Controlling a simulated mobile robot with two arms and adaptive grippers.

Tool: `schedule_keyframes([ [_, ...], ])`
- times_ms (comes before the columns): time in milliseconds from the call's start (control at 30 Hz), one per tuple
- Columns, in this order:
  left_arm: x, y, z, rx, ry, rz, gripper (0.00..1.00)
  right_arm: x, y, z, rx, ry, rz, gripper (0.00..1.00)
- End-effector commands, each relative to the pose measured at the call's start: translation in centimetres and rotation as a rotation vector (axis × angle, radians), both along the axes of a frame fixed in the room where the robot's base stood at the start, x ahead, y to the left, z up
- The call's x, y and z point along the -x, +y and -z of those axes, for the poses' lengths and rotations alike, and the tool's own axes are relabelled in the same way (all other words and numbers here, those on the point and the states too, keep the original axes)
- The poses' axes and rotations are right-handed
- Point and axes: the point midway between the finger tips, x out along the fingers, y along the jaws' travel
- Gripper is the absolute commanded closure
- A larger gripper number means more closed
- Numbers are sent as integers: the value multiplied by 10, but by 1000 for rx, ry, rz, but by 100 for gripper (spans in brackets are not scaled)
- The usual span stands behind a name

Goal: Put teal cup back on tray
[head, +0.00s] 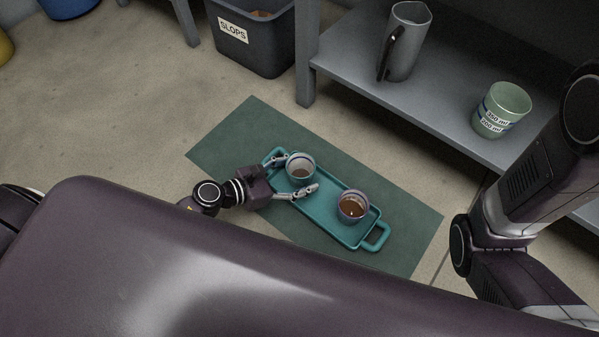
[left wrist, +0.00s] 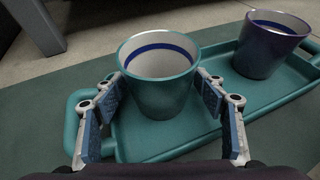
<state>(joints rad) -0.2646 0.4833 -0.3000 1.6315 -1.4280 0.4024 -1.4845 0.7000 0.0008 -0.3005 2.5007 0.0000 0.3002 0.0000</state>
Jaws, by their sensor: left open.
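The teal cup (head: 300,168) stands upright on the left part of the teal tray (head: 374,241). In the left wrist view the cup (left wrist: 158,92) shows a white inside with a blue ring, and its base rests on the tray (left wrist: 140,150). My left gripper (head: 298,174) is open, low over the tray, with one finger on each side of the cup. In the left wrist view the fingers (left wrist: 160,98) flank it; I cannot tell whether they touch it. My right gripper is out of view.
A purple cup (head: 352,207) with brown liquid stands on the tray's right part. The tray lies on a green mat (head: 235,140). A slops bin (head: 258,50) stands behind. A grey shelf (head: 350,68) at the right holds a metal jug (head: 407,45) and a green measuring cup (head: 502,108).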

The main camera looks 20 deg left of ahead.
Motion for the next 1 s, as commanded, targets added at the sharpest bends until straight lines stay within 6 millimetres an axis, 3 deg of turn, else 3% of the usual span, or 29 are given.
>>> schedule_keyframes([
  [200,0,0,-7,0,0,0,35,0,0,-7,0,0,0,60],
  [700,68,62,-46,0,2,-2,35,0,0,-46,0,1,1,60],
  [1000,82,74,-51,1,-1,0,35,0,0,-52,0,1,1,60],
])
